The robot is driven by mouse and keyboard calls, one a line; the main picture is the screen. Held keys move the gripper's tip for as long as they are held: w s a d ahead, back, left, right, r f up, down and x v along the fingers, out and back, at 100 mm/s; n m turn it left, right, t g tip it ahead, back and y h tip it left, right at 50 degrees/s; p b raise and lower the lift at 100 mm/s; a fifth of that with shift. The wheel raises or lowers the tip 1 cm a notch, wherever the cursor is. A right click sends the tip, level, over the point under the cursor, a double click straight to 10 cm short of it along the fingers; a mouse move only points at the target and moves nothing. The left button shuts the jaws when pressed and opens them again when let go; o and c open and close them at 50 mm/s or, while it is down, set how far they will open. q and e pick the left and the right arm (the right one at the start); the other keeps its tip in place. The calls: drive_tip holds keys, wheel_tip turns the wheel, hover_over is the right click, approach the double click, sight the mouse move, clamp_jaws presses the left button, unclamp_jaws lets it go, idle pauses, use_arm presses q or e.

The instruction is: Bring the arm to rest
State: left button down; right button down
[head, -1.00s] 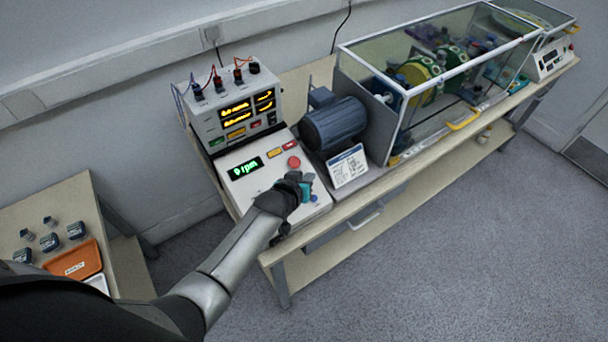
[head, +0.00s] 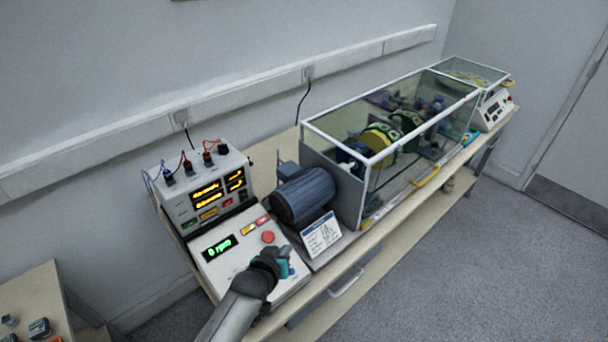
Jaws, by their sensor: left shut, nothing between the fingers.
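My left gripper (head: 284,266) is in the lower middle of the head view, over the sloped white control panel (head: 228,270). It is shut with nothing held. It covers part of the panel's lower right; I cannot tell whether it touches the panel. A red button (head: 268,238) shows just above it. The green display (head: 218,248) appears to read 0 rpm. My right gripper is not in view.
A meter box (head: 205,190) with cables stands behind the panel. A dark motor (head: 303,196) and a sign card (head: 321,234) are to the right, then a glass-walled enclosure (head: 345,123) on the bench. A side table (head: 35,295) is at lower left. Floor is clear at right.

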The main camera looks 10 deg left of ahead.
use_arm(q)
drive_tip(key=s+a+r+m+g+y, duration=0.15)
drive_tip(key=s+r+g, duration=0.3)
drive_tip(key=s, duration=0.95)
drive_tip(key=s+r+m+g, duration=0.25)
drive_tip(key=s+r, duration=0.35)
drive_tip(key=s, duration=0.7)
wheel_tip(320, 180, down, 32)
drive_tip(key=s+g+b, duration=0.2)
drive_tip(key=s+b, duration=0.1)
drive_tip(key=b, duration=0.7)
drive_tip(key=s+a+f+b, duration=0.1)
drive_tip(key=s+f+b, duration=0.2)
drive_tip(key=s+f, duration=0.2)
drive_tip(key=s+a+f+b, duration=0.1)
drive_tip(key=s+f+b, duration=0.3)
drive_tip(key=f, duration=0.7)
drive_tip(key=s+a+f+g+b, duration=0.1)
drive_tip(key=s+f+b, duration=0.2)
drive_tip(key=s+f, duration=0.3)
wheel_tip(320, 180, down, 3)
drive_tip(key=shift+r+b, duration=0.1)
drive_tip(key=shift+b, duration=0.25)
drive_tip(key=c, duration=1.6)
unclamp_jaws()
drive_tip(key=shift+s, duration=0.1)
